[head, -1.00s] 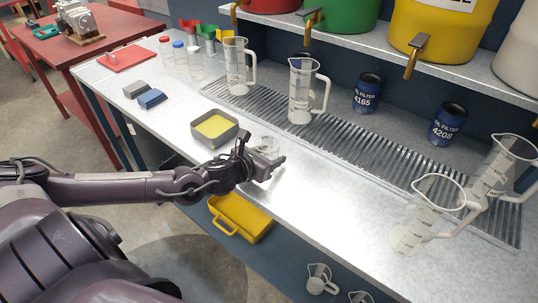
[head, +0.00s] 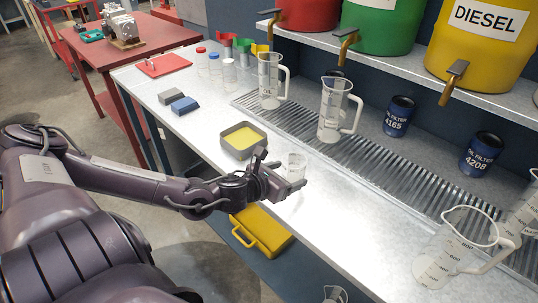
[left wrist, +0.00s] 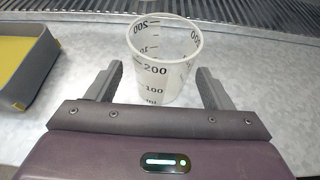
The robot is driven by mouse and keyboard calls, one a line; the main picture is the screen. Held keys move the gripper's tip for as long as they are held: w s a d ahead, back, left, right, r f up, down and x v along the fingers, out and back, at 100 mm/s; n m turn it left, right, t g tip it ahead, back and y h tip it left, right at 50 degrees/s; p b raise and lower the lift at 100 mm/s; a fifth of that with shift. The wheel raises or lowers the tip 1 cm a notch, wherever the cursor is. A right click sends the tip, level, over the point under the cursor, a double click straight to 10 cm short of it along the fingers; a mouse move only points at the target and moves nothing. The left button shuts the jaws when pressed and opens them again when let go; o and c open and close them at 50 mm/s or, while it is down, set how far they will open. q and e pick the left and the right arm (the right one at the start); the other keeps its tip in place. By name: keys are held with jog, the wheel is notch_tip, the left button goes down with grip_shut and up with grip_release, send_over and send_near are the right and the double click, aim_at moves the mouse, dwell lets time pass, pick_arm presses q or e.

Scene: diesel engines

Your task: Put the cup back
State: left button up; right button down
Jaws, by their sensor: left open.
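A small clear measuring cup (head: 296,165) with black graduation marks stands upright on the metal bench (head: 330,235). In the left wrist view the cup (left wrist: 163,62) is just ahead of my left gripper (left wrist: 160,88), centred between its two fingers. My left gripper (head: 283,177) is open and low over the bench, with no contact with the cup that I can make out. Several larger handled measuring jugs stand along the bench: one jug (head: 269,82) at the back, one (head: 336,110) in the middle, one (head: 452,250) at the right. My right gripper is not in view.
A grey tray with a yellow inside (head: 243,140) sits left of the cup. A slatted drain grate (head: 370,160) runs behind it. Two oil filters (head: 399,117) stand behind the grate. A shelf with coloured drums (head: 480,40) overhangs the back.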

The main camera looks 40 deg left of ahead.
pick_arm(q)
jog(key=p+v, duration=0.1)
jog(key=v, duration=0.7)
dwell(0.5)
